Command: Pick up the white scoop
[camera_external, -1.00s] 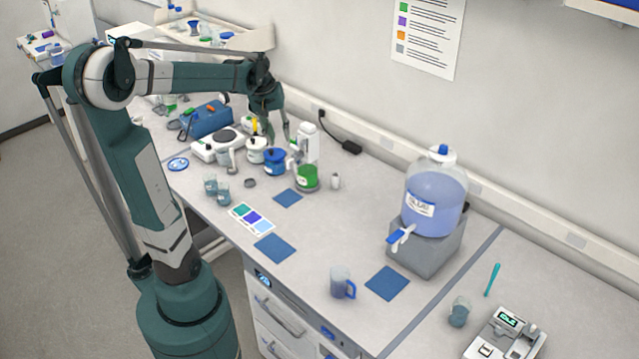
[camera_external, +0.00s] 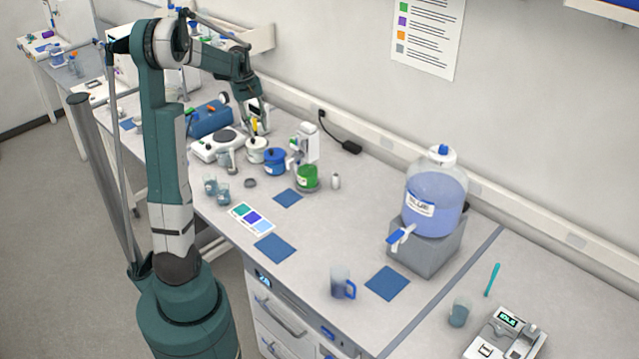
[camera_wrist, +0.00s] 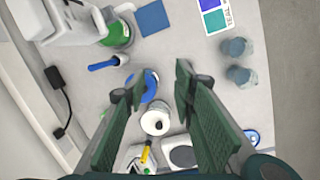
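My gripper (camera_external: 258,122) hangs over the back of the bench, near the white jar (camera_external: 257,148). In the wrist view its two green fingers (camera_wrist: 158,80) are apart with nothing held between them. The white jar (camera_wrist: 155,122) shows there between the fingers, lower in the picture. The blue jar (camera_external: 275,163) stands beside it and is partly hidden by the left finger in the wrist view (camera_wrist: 151,84). I cannot make out a white scoop for certain; a blue-handled one (camera_wrist: 103,65) lies near the green jar (camera_wrist: 116,35).
A hotplate (camera_external: 217,145) stands left of the jars, with a blue box (camera_external: 208,120) behind it. A white device (camera_external: 308,143) stands behind the green jar. Two small beakers (camera_external: 216,189) are in front. The bench middle is mostly clear.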

